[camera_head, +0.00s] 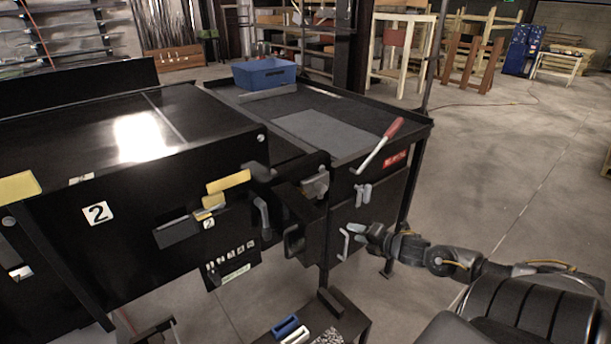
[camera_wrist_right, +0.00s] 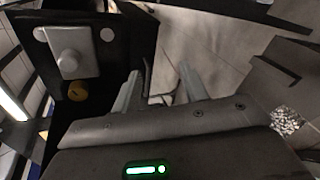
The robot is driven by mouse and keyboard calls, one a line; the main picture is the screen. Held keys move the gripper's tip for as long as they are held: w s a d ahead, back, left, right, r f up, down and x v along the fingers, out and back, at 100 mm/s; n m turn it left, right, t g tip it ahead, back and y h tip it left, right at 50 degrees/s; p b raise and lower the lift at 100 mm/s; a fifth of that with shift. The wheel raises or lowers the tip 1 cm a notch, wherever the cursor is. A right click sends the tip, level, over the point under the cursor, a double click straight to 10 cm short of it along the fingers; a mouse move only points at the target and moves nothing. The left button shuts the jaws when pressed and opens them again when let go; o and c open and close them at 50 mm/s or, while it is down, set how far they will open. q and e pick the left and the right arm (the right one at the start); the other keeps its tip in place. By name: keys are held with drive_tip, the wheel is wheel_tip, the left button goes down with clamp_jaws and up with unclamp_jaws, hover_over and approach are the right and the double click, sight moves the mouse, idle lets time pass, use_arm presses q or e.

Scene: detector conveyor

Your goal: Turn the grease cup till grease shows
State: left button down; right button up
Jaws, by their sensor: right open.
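A small round brass-coloured part, which looks like the grease cup (camera_wrist_right: 78,90), sits below a grey housing (camera_wrist_right: 70,52) on a dark plate in the right wrist view. No grease can be made out on it. In the head view I cannot pick out the cup; a grey housing (camera_head: 315,185) shows at the conveyor's end. My right gripper (camera_head: 351,236) is open in front of the black panel. In the right wrist view its two fingers (camera_wrist_right: 160,88) are apart with nothing clearly held, and the cup is left of them, not between them. My left gripper is out of view.
A red-handled crank (camera_head: 380,144) and blue bin (camera_head: 264,73) are on the black table (camera_head: 416,122). A grey fitting (camera_head: 363,194) is on the panel above my right gripper. A low stand (camera_head: 345,312) holds blue and white trays. Floor is free at right.

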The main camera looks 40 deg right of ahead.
drive_tip(key=w+a+r+n+y+p, duration=0.1)
drive_tip(key=a+r+n+y, duration=0.2)
drive_tip(key=r, duration=0.5)
drive_tip(key=w+a+r+n+y+p, duration=0.1)
drive_tip(key=a+r+n+p, duration=0.1)
drive_tip(key=a+r+n, duration=0.45)
use_arm(q)
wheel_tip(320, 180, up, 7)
drive_tip(key=p, duration=0.2)
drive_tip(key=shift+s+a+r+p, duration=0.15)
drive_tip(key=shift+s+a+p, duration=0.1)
drive_tip(key=shift+p, duration=0.15)
use_arm(e)
drive_tip(key=w+a+f+m, duration=0.1)
drive_tip(key=w+f+m, duration=0.1)
drive_tip(key=w, duration=0.8)
drive_tip(key=shift+w+a+m+t, duration=0.25)
drive_tip(key=shift+m+t, duration=0.15)
drive_tip(key=shift+m, duration=0.05)
drive_tip(key=shift+c, duration=0.3)
